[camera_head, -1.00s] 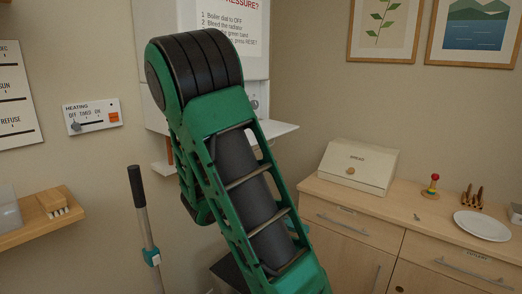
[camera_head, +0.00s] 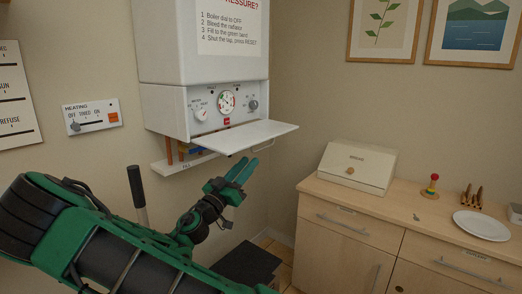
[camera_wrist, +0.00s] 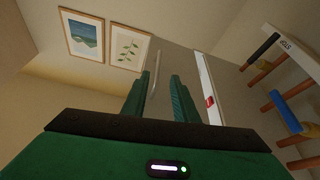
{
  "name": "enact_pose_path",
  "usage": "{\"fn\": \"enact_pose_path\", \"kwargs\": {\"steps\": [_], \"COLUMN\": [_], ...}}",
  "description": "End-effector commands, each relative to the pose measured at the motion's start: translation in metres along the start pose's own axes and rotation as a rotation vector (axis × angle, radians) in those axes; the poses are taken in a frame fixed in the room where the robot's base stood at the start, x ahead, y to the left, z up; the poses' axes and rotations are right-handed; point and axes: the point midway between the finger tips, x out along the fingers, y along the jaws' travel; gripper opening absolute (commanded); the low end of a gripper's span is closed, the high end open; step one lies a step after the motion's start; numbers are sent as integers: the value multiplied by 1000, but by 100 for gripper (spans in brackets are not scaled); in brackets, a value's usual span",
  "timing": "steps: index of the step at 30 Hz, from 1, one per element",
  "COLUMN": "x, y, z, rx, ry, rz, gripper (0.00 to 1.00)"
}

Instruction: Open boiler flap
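The boiler flap (camera_head: 245,137) is a white panel that sticks out, roughly level, from the bottom of the boiler's control panel (camera_head: 222,105). Its pale bar handle (camera_head: 264,145) shows at the outer edge. The dials, gauge and red button above it are exposed. My gripper (camera_head: 245,168) is below the flap, pointing up toward its outer part, empty and apart from it in the head view. In the wrist view, my gripper's two green fingers (camera_wrist: 160,88) stand apart with nothing between them. The handle (camera_wrist: 154,75) shows there as a pale rod just beyond the fingertips.
Copper pipes (camera_wrist: 277,100) and a blue lever (camera_wrist: 286,111) hang beneath the boiler, to the right in the wrist view. A grey pole (camera_head: 139,190) leans left of my gripper. A wooden sideboard (camera_head: 340,207) stands right. A dark box (camera_head: 246,263) sits below.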

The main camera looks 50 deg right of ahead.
Motion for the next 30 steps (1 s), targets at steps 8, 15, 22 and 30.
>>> {"fn": "enact_pose_path", "kwargs": {"steps": [8,15,22,30], "x": [50,82,92,92], "y": [2,2,1,1], "z": [1,1,1,1], "rx": [1,0,-1,-1], "ry": [-3,-3,-3,-4], "rz": [6,4,2,2], "gripper": [26,26,26,17]}}
